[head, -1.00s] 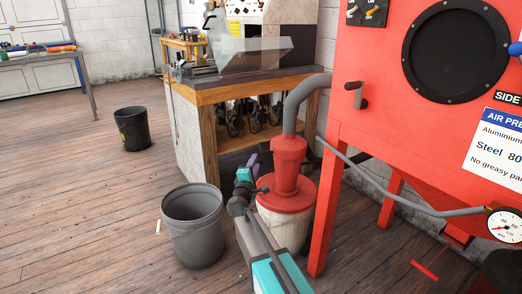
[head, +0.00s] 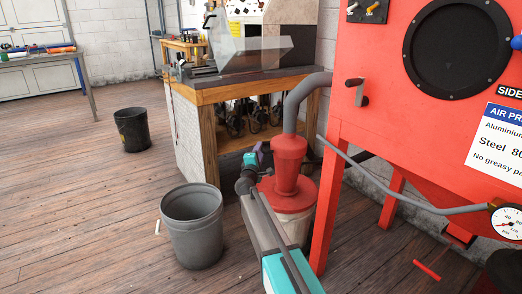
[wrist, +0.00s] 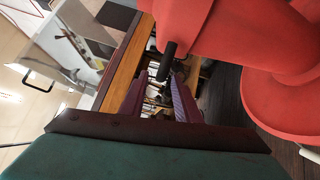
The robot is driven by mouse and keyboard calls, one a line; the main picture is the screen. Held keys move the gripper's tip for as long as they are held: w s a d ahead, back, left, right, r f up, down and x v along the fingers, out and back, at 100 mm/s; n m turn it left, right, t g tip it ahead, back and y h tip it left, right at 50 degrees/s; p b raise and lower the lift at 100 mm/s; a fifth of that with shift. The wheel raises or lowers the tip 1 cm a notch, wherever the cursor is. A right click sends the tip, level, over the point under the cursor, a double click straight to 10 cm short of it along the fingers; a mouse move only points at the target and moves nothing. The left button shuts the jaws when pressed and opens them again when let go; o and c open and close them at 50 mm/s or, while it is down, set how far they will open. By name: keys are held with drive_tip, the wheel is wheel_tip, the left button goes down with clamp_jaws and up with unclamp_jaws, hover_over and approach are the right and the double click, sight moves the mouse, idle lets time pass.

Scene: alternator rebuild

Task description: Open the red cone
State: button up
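The red cone (head: 288,160) stands upright on a round red lid over a whitish bucket (head: 292,226); a grey hose enters its top. In the wrist view the red cone (wrist: 235,35) fills the upper right. A short black handle (wrist: 167,62) sticks out from its side. My gripper (wrist: 160,84) has its two purple fingers apart with nothing seen between them. The handle's end lies just beyond the fingertips, nearer the right finger; I cannot tell whether they touch. In the head view my gripper (head: 257,151) is left of the cone and partly hidden behind my wrist.
The red cabinet (head: 400,150) with its red legs stands close on the right. The grey hose (head: 294,105) arches over the cone. A wooden workbench (head: 208,125) is behind. A grey bin (head: 192,228) stands at left, and a dark bin (head: 132,130) farther back. Open floor lies left.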

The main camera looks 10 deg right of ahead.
drive_tip(key=shift+x, duration=1.5)
clamp_jaws()
